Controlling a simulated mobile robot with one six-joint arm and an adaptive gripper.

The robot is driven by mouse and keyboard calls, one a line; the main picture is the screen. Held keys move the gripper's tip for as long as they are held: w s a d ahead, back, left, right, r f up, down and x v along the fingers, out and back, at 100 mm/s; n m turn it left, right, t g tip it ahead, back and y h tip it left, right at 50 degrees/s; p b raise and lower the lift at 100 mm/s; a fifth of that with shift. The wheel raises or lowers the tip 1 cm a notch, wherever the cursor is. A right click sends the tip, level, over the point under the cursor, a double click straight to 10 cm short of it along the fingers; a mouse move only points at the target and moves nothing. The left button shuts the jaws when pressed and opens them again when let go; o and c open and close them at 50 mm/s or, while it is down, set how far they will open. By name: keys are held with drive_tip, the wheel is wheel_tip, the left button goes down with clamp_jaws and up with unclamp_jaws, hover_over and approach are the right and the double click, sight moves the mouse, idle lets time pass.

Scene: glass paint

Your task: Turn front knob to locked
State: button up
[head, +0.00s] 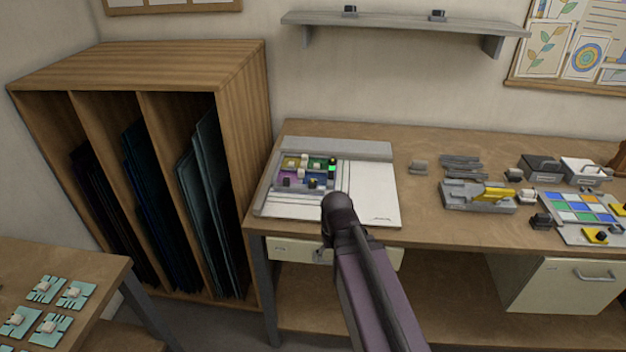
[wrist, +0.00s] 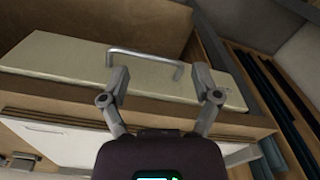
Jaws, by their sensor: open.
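No knob is marked as the front one, and I cannot tell which it is. A small dark knob (head: 601,236) sits on a yellow plate at the right front of the bench. Small dark pieces (head: 313,183) also sit on a colored panel at the bench's left. My gripper (wrist: 160,78) is open and empty in the wrist view. Its fingers point toward a cream drawer front (wrist: 60,60) with a metal bar handle (wrist: 145,56), which shows between and beyond the fingertips. In the head view my arm largely hides the gripper near the bench's front edge.
The bench (head: 420,220) carries a white board (head: 372,195), a grey tray with a yellow tool (head: 493,194) and a colored tile grid (head: 580,208). A wooden rack (head: 255,120) of dark sheets stands left. A drawer (head: 288,250) hangs under the bench front.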

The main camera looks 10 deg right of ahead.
sight(312, 182)
drive_tip(key=w+d+r+n+t+y+p, duration=0.1)
drive_tip(key=w+r+n+t+p, duration=0.1)
drive_tip(key=w+r+p, duration=0.5)
drive_tip(key=w+d+r+n+t+p, duration=0.1)
drive_tip(key=w+r+n+p, duration=0.2)
drive_tip(key=w+r+p, duration=0.5)
drive_tip(key=w+r, duration=0.2)
drive_tip(key=w, duration=0.6)
drive_tip(key=shift+d+r+t+y, duration=0.15)
drive_tip(key=shift+d+t+y, duration=0.05)
drive_tip(key=shift+t+y, duration=0.2)
drive_tip(key=shift+f, duration=0.25)
drive_tip(key=b+x, duration=1.2)
drive_tip(key=x, duration=0.1)
drive_tip(key=shift+a+f+b, duration=0.1)
drive_tip(key=shift+f+b, duration=0.05)
drive_tip(key=shift+b, duration=0.15)
